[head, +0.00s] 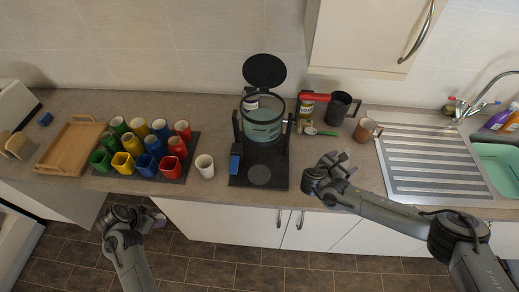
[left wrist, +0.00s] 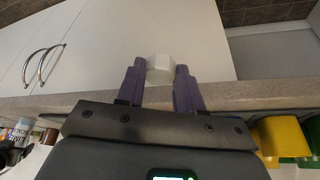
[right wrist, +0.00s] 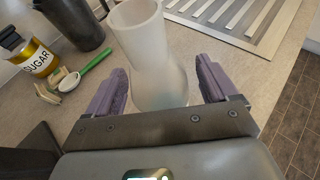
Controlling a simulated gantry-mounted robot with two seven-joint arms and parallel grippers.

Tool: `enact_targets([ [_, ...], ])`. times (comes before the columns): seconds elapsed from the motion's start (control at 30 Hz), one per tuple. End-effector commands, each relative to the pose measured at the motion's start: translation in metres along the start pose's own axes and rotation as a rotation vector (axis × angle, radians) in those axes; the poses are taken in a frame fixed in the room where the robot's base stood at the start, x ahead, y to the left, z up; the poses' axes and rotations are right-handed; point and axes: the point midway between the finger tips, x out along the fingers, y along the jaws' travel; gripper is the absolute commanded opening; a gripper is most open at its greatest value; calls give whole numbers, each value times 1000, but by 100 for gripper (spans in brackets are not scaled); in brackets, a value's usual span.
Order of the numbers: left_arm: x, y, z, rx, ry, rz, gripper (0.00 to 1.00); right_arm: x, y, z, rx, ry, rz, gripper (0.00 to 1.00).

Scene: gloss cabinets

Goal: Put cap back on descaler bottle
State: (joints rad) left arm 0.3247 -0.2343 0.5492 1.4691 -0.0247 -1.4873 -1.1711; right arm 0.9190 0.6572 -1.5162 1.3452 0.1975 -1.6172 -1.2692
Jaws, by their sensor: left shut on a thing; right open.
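My left gripper (head: 150,218) is low in front of the counter edge, shut on a small white cap (left wrist: 159,68), which shows between its fingertips in the left wrist view. My right gripper (head: 335,160) is open above the front of the counter, right of the black machine. In the right wrist view a pale translucent vessel (right wrist: 158,82) shows between its open fingers; I cannot tell if they touch it. I cannot tell which is the descaler bottle.
The black machine (head: 260,170) has its lid up. Left of it are a white cup (head: 205,166), several coloured cups on a dark mat (head: 190,172) and a wooden tray (head: 70,148).

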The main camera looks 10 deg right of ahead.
Motion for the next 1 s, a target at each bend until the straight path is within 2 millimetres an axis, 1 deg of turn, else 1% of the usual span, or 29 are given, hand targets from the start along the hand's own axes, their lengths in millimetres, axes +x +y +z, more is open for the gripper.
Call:
enact_targets([
  [0.1,-3,0,-1,0,0,0,4,10,0,0,2,1,-1,86],
  [0.2,-3,0,-1,0,0,0,4,14,0,0,1,1,0,86],
  [0.53,-3,0,-1,0,0,0,4,15,0,0,1,1,1,86],
  [0.9,-3,0,-1,0,0,0,4,15,0,0,2,1,0,30],
  [0.93,-3,0,-1,0,0,0,4,15,0,0,2,1,0,26],
  [0.97,-3,0,-1,0,0,0,4,15,0,0,2,1,0,21],
  [1.0,-3,0,-1,0,0,0,4,15,0,0,2,1,0,21],
])
